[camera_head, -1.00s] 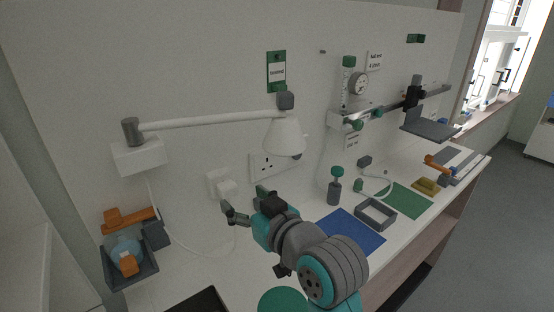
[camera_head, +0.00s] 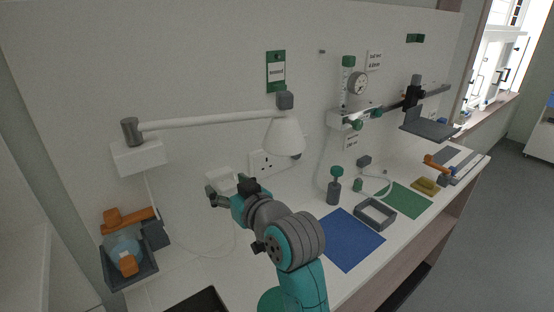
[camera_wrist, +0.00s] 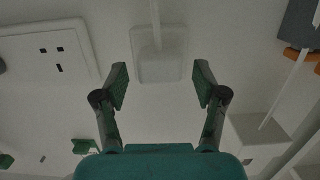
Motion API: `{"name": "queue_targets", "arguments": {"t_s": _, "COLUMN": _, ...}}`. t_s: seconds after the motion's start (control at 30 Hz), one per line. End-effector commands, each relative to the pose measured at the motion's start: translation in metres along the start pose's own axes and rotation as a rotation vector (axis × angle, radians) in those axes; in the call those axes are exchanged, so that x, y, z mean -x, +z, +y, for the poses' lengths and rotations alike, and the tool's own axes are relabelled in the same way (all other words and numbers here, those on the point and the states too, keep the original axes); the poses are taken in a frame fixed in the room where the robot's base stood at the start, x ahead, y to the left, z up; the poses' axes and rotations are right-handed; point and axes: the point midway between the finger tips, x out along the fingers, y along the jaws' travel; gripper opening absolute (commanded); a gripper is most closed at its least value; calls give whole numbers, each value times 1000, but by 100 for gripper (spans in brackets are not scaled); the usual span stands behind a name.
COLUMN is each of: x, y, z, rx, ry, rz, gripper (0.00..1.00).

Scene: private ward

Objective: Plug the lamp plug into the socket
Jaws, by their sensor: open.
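The white lamp plug (camera_wrist: 158,62) is on the wall, with its pale cord crossing its face in the wrist view. In the head view the plug (camera_head: 220,175) is partly hidden by my gripper (camera_head: 229,191). In the wrist view my gripper (camera_wrist: 160,84) is open and empty, its fingertips either side of the plug's lower edge. I cannot tell whether they reach past its face. The white wall socket (camera_head: 263,162) is right of the plug in the head view, and its slots show empty at upper left in the wrist view (camera_wrist: 45,55).
The wall lamp's white shade (camera_head: 284,137) hangs in front of the wall near the socket. A grey bin (camera_head: 146,272) with orange and blue items is at left. The blue mat (camera_head: 348,240) on the counter is clear.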

Motion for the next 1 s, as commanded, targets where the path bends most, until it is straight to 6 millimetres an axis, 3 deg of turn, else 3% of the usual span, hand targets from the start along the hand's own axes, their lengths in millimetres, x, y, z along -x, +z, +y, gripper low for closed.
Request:
{"name": "queue_targets", "arguments": {"t_s": 0.07, "x": 0, "y": 0, "z": 0, "rx": 0, "ry": 0, "rz": 0, "gripper": 68}}
{"name": "queue_targets", "arguments": {"t_s": 0.33, "x": 0, "y": 0, "z": 0, "rx": 0, "ry": 0, "rz": -1, "gripper": 1}}
{"name": "queue_targets", "arguments": {"t_s": 1.0, "x": 19, "y": 3, "z": 0, "rx": 0, "ry": 0, "rz": -1, "gripper": 0}}
